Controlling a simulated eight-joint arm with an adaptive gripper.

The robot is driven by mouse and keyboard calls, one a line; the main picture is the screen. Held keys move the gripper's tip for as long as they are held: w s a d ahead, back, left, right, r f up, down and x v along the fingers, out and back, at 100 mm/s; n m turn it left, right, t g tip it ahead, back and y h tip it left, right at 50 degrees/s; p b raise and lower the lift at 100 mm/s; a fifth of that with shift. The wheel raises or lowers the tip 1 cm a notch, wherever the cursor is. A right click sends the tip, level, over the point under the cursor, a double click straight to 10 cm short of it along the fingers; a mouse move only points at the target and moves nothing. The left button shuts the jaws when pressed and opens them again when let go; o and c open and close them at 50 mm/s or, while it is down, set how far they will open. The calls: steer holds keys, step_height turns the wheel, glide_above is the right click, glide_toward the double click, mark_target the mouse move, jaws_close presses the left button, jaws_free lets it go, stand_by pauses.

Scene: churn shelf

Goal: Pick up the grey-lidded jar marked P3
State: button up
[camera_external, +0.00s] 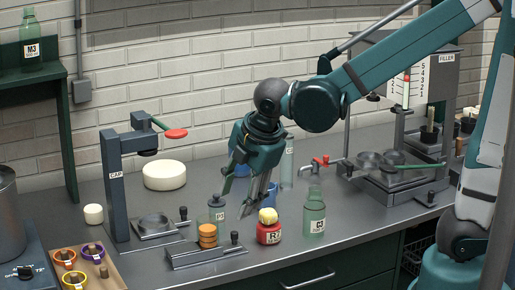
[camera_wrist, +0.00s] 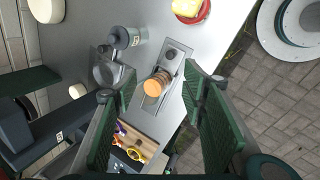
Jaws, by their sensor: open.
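A small clear jar with a grey lid (camera_external: 216,204) stands on the counter behind a stack of orange discs. Its marking is too small to read, so I cannot confirm P3. It also shows in the wrist view as a grey-lidded jar (camera_wrist: 121,37) at upper left, beyond the fingers. My gripper (camera_external: 238,204) points down, open and empty, just right of that jar in the external view. In the wrist view my gripper (camera_wrist: 159,80) has its two green fingers spread to either side of the disc stack, with the jar outside the gap.
A red jar with a yellow lid (camera_external: 268,232) and a green bottle (camera_external: 314,217) stand to the right. The CAP press (camera_external: 116,190) stands left, with a white round block (camera_external: 164,175) behind.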

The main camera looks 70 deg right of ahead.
mark_target(216, 205)
steer(key=shift+w+d+f+n+g+h+p, duration=0.35)
steer(key=shift+w+d+f+n+p, duration=0.35)
steer(key=shift+w+d+n+p, duration=0.6)
steer(key=shift+w+d+f+n+g+h+p, duration=0.2)
steer(key=shift+w+d+f+n+g+p, duration=0.45)
steer(key=shift+w+n+p, duration=0.9)
steer(key=shift+w+d+f+n+g+h+p, duration=0.25)
steer(key=shift+w+d+f+n+p, duration=0.5)
steer(key=shift+w+d+n+p, duration=0.7)
steer(key=shift+s+f+n, duration=0.1)
steer(key=shift+s+n, duration=0.05)
steer(key=shift+n, duration=0.25)
steer(key=shift+f, duration=0.15)
steer(key=shift+b+x, duration=0.35)
steer(key=shift+x, duration=0.85)
steer(key=shift+d+f, duration=0.1)
steer(key=shift+f, duration=0.05)
steer(key=shift+x, duration=2.4)
